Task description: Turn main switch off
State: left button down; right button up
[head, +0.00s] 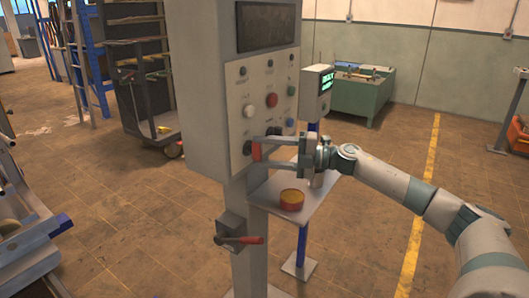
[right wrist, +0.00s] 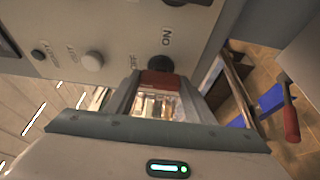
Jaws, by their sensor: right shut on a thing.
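The control cabinet (head: 245,95) carries a panel of buttons and knobs. At the panel's lower left is the switch, with a red handle (head: 257,152) and a dark round base (head: 247,148). My right gripper (head: 262,153) reaches in from the right and is shut on the red handle. In the right wrist view the red handle (right wrist: 160,78) sits between the two fingers, against the dark base (right wrist: 161,63). The fingers hide part of the handle. My left gripper is not in view.
A small shelf (head: 262,197) with a yellow and red round object (head: 292,199) lies below my right gripper. A red-handled lever (head: 240,240) sticks out from a box on the post. A green bench (head: 360,95) stands behind.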

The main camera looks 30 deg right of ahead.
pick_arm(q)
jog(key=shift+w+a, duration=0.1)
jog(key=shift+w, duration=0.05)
pick_arm(e)
jog(key=o, duration=1.1)
jog(key=shift+c, duration=0.2)
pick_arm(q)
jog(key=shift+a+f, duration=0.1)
pick_arm(e)
jog(key=shift+s+d, duration=0.1)
pick_arm(q)
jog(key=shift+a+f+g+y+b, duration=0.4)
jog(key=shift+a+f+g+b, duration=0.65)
jog(key=shift+b, duration=0.85)
pick_arm(e)
jog(key=v, duration=1.7)
